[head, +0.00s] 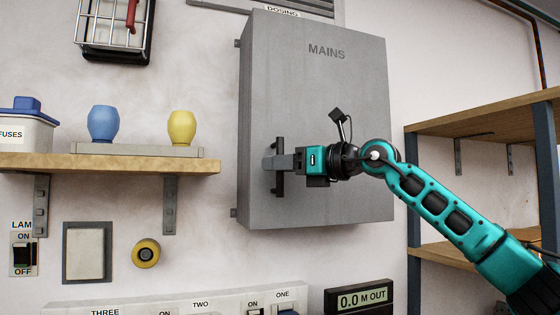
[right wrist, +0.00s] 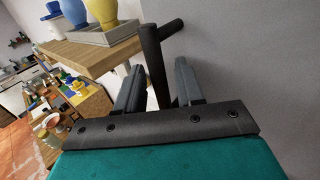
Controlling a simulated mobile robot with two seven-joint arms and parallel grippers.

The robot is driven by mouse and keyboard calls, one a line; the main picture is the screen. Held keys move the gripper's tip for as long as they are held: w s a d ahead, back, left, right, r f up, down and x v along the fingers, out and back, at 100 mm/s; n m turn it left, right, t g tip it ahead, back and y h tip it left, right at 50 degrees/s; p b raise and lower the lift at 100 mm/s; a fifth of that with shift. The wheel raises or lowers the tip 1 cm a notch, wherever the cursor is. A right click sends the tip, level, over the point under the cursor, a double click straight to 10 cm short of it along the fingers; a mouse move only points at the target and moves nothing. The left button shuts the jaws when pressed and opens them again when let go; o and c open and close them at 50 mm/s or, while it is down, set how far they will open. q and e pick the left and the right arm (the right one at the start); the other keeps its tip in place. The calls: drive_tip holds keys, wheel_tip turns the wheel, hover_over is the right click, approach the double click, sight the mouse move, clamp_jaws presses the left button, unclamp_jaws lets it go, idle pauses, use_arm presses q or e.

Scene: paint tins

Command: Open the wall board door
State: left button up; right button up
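The wall board is a grey metal box marked MAINS (head: 325,105), fixed to the wall, and its door looks closed. A dark upright bar handle (head: 280,187) stands out near the door's left edge. My right gripper (head: 270,163) is at the middle of this handle, reaching in from the right. In the right wrist view the handle (right wrist: 155,62) stands between the two fingers of my right gripper (right wrist: 160,88), with a gap showing on each side. The fingers are open around it. My left gripper is not in view.
A wooden wall shelf (head: 110,163) left of the box holds a blue pot (head: 102,124), a yellow pot (head: 181,128) and a FUSES tub (head: 25,130). A wooden shelf rack (head: 480,116) stands at the right. A labelled switch strip and a meter (head: 360,297) sit below the box.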

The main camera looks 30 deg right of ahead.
drive_tip(key=shift+w+a, duration=0.1)
drive_tip(key=shift+w, duration=0.05)
clamp_jaws()
idle(0.5)
